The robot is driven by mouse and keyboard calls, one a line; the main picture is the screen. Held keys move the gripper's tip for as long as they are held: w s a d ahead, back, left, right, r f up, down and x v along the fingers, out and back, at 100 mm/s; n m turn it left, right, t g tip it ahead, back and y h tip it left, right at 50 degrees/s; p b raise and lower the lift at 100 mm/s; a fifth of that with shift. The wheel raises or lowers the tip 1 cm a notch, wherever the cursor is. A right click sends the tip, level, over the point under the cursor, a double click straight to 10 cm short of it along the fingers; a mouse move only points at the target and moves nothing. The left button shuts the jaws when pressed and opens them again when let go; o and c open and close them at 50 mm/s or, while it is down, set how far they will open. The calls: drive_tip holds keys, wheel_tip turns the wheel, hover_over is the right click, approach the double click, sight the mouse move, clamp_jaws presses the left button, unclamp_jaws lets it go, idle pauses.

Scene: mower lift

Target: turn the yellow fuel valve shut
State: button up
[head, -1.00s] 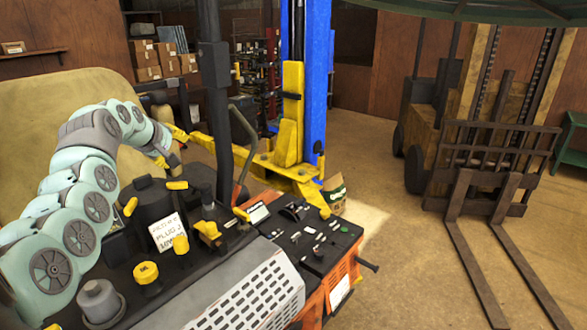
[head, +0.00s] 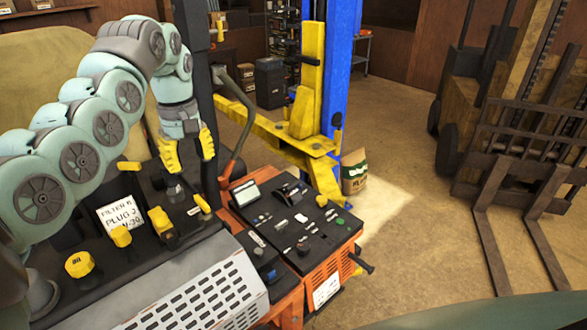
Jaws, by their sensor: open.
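My gripper (head: 189,161) has yellow fingers, spread apart and pointing down over the back of the mower's dark engine deck. Nothing shows between them. Several yellow parts are on the deck: a slanted handle (head: 202,203) just below and right of the gripper, a blocky lever-like part (head: 161,223) nearer the camera, a small knob (head: 121,236), a round cap marked oil (head: 80,264) and a flat handle (head: 128,167) to the left. I cannot tell for certain which is the fuel valve or how it is turned. The gripper looks apart from all of them.
A dark post (head: 201,100) stands close beside the gripper. A control panel (head: 296,224) lies to its right, and a perforated grey cover (head: 200,290) in front. A white label (head: 119,213) stands among the yellow parts. A yellow and blue lift (head: 309,100) and a forklift (head: 510,130) are beyond.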

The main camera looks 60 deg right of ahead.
sight(202, 201)
wheel_tip(202, 201, down, 11)
drive_tip(key=p, duration=0.7)
drive_tip(key=shift+s+d+f, duration=0.1)
drive_tip(key=shift+s+f, duration=0.05)
drive_tip(key=shift+f, duration=1.1)
drive_tip(key=shift+o, duration=0.2)
clamp_jaws()
